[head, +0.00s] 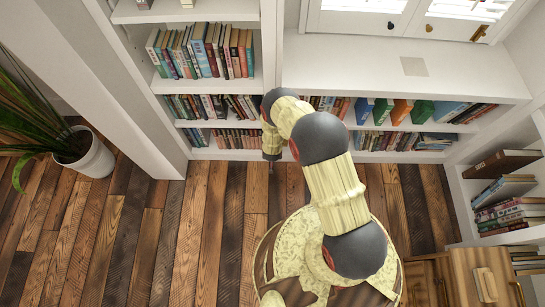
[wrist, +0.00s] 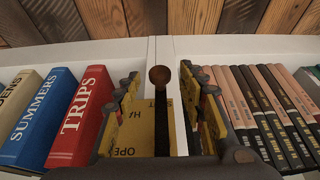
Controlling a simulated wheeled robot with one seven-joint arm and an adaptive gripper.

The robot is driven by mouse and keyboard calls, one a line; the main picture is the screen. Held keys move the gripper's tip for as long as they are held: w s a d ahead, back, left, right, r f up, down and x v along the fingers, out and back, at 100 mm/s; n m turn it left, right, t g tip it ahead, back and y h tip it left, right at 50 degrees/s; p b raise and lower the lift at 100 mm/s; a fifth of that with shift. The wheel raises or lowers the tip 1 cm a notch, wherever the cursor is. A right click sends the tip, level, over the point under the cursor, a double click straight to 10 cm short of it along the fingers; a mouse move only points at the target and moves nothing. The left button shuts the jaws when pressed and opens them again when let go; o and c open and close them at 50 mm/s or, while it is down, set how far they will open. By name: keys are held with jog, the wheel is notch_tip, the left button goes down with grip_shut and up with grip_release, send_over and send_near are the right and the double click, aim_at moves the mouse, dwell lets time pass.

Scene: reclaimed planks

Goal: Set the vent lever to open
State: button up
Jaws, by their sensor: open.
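In the wrist view, a lever with a round brown knob (wrist: 159,76) and a thin dark stem stands in front of a white shelf upright. Behind it is a yellow plate (wrist: 130,140) with partly hidden lettering that begins "OPE", beside a dark slot. My gripper (wrist: 160,88) is open, with one finger left of the lever and one right of it. I see a gap on each side of the knob; contact lower down cannot be told. In the head view my gripper (head: 272,152) is by the low bookshelf, and the lever cannot be made out clearly there.
Red and blue books (wrist: 85,112) stand left of the fingers, with a row of dark and pink books (wrist: 270,105) on the right. A potted plant (head: 92,158) is at the left and a wooden cabinet (head: 480,275) at the lower right. Plank floor (head: 150,230) lies open between.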

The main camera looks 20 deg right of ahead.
jog(key=shift+x, duration=0.9)
jog(key=shift+r, duration=0.1)
jog(key=shift+c, duration=1.4)
jog(key=c, duration=0.7)
grip_shut()
